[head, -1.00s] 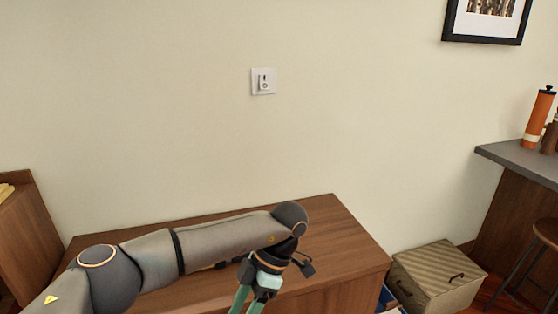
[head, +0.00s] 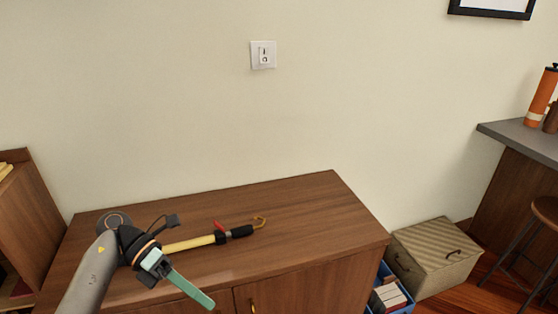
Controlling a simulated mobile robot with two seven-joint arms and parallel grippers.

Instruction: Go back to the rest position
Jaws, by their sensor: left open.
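My left arm comes in from the lower left, over the left part of the wooden cabinet (head: 310,205). My left gripper (head: 190,285) is open and empty, with its green fingers pointing down and to the right in front of the cabinet top. A yellow stick-like tool (head: 190,243) with a black grip, a red part and a hook at its right end lies on the cabinet top. Its left end is hidden behind my left gripper. My right gripper is not in view.
A striped box (head: 437,255) and a blue crate (head: 393,295) stand on the floor to the right. A grey counter (head: 520,140) and a stool (head: 543,210) are at the far right. The cabinet top's right part is clear.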

